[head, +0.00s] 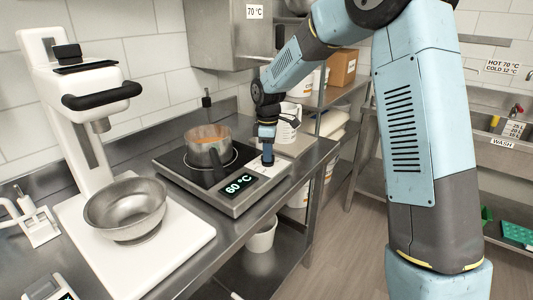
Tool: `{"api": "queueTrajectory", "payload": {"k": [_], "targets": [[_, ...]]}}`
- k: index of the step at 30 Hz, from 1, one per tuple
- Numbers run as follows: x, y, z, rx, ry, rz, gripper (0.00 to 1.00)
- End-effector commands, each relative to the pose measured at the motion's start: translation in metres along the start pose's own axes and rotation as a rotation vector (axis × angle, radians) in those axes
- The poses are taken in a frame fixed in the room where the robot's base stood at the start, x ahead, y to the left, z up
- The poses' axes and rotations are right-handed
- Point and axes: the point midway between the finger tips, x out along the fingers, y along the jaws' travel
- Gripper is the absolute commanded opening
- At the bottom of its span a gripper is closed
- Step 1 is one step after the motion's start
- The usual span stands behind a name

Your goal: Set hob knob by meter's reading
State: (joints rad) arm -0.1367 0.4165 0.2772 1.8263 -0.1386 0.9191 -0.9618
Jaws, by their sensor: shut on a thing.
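The hob (205,190) is a dark flat plate in a steel housing on the counter. Its front display (240,183) reads 60 °C in green. A steel pot (208,152) with an orange content stands on the hob. My gripper (267,160) points down at the hob's right side, beside the display, shut on the hob knob, which its fingers hide. A small device with a lit screen (66,295) is cut off at the lower left; its reading cannot be made out.
A white stand mixer (75,95) with a steel bowl (125,208) stands left of the hob. A white jug (287,125) stands behind my gripper. A sink (490,123) is at right.

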Motion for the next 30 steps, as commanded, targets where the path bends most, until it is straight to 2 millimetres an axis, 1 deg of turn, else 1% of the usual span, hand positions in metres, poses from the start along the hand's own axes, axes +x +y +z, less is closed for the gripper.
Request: {"api": "queueTrajectory", "payload": {"k": [1, 30], "targets": [[-0.0026, 0.0014, -0.0041, 0.039, 0.007, 0.009, 0.00], [-0.0025, 0.0029, -0.0011, 0.963, 0.009, 0.007, 0.00]]}}
